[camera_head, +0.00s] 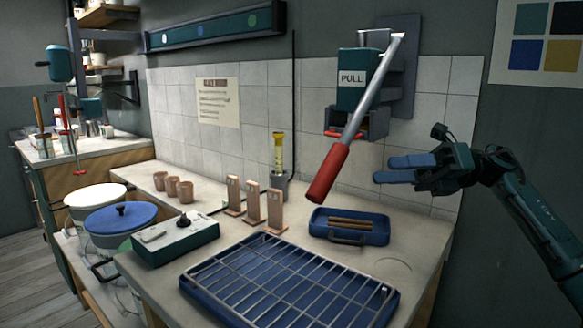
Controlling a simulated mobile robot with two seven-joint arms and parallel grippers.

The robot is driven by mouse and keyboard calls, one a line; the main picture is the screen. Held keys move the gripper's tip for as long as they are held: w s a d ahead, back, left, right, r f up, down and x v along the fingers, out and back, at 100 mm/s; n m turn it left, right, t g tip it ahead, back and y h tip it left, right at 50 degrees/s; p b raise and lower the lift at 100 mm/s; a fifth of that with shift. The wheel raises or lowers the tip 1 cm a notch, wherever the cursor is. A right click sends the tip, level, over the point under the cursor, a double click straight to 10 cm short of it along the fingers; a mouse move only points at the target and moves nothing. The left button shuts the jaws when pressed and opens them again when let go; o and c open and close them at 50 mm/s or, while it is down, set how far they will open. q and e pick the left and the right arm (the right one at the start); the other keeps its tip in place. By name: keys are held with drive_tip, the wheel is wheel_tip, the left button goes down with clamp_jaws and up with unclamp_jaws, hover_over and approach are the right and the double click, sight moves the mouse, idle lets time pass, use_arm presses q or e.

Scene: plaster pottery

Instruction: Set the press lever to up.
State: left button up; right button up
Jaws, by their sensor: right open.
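The press lever (370,92) is a metal bar with a red grip (328,172) at its lower end. It hangs from the top of the wall-mounted teal press (351,92) marked PULL and slants down to the left, with the grip low in front of the tiled wall. My right gripper (380,170) is to the right of the red grip, with its blue fingers apart and pointing left. It is open, empty and clear of the lever. My left gripper is not in the picture.
Below the lever stand a blue tray (375,239) with brown sticks and a wire rack (290,282) on the counter. Several small upright wooden pieces (253,201) and a green control box (176,239) are farther left. The wall is close behind the lever.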

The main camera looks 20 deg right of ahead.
sight(318, 173)
drive_tip(key=p+x, duration=0.1)
drive_tip(key=x, duration=1.2)
drive_tip(key=shift+a+r, duration=0.1)
drive_tip(key=shift+c, duration=0.2)
clamp_jaws()
